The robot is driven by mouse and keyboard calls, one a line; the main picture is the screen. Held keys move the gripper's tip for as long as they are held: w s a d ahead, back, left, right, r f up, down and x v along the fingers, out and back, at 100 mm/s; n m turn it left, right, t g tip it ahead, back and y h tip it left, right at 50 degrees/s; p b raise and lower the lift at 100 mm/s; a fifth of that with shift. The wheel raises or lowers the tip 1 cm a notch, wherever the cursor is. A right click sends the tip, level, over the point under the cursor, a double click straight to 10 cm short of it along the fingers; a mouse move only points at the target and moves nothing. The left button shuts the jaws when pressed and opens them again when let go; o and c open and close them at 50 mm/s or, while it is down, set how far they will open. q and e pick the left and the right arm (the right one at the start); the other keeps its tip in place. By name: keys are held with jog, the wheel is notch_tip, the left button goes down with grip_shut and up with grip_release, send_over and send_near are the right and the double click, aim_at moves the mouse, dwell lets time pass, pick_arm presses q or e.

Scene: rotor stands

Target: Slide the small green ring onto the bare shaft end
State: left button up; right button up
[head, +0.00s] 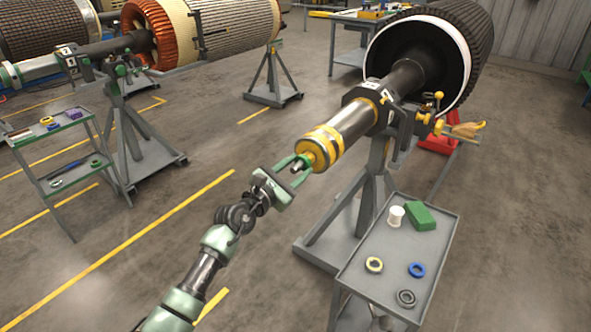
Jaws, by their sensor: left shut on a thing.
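The shaft (343,124) of the large rotor at the upper right points down-left, with yellow bands near its end. Its narrow bare tip (297,166) lies between the fingers of my left gripper (299,168). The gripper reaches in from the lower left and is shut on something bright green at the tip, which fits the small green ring. The ring's outline merges with the green fingers, so I cannot tell whether it is around the shaft or just in front of it. My right gripper is not in view.
A grey stand (371,190) carries the shaft. A grey cart (342,276) at the lower right holds a yellow ring (374,265), a blue ring (417,269), a dark ring (406,298), a white spool (396,216) and a green block (421,217).

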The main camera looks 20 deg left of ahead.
aim_at(292, 171)
pick_arm(q)
jog(key=o, duration=1.8)
jog(key=shift+p+v, duration=0.75)
jog(key=shift+v, duration=0.75)
jog(key=shift+p+v, duration=0.55)
jog(key=shift+v, duration=0.9)
jog(key=shift+p+v, duration=0.35)
jog(key=shift+v, duration=1.2)
